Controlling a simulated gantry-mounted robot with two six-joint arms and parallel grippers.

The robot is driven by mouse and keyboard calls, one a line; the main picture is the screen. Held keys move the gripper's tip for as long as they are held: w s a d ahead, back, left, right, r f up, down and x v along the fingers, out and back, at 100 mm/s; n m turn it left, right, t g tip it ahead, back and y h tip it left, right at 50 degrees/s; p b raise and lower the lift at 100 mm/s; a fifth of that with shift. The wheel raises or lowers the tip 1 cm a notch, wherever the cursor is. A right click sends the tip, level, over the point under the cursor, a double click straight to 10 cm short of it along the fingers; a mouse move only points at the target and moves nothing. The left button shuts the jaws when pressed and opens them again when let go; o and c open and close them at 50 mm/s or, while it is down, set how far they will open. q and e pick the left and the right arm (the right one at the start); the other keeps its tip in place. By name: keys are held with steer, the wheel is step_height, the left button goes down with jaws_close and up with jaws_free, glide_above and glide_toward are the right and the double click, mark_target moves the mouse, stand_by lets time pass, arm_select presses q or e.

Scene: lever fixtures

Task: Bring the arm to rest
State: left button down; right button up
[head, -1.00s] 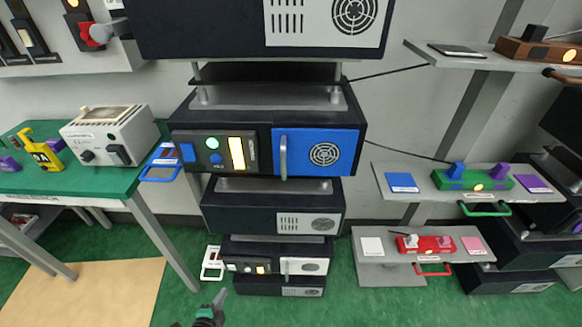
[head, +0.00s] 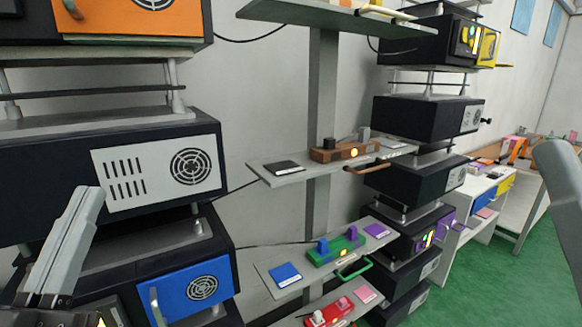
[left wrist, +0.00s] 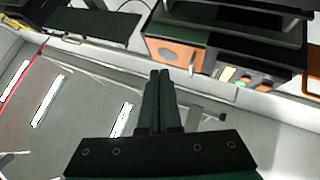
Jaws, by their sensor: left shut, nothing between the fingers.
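My left gripper (head: 88,200) is at the lower left of the head view, fingers together and pointing up, with nothing in them. In the left wrist view the same closed fingers (left wrist: 160,75) point up in the picture, with empty space around the tips. In the head view the gripper stands in front of the dark stacked units and seems apart from them. A smooth grey part at the right edge of the head view is probably mine. No right gripper fingers show.
Shelves hold a brown fixture (head: 345,151), a green fixture (head: 335,249) and a red fixture (head: 327,312). A unit with a blue door (head: 188,287) is at lower left. Dark units (head: 425,123) stack right of the shelves. Green floor (head: 490,285) is open at lower right.

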arm_select(q)
steer(key=s+d+r+t+h, duration=0.2)
steer(key=s+d+r, duration=0.1)
steer(key=s+r, duration=0.4)
step_height(320, 180, up, 39)
steer(key=p, duration=3.9)
arm_select(e)
step_height(320, 180, up, 40)
arm_select(q)
step_height(320, 180, down, 61)
steer(key=b, duration=6.1)
steer(key=shift+w, duration=0.3)
arm_select(e)
step_height(320, 180, down, 61)
steer(key=shift+f, duration=0.2)
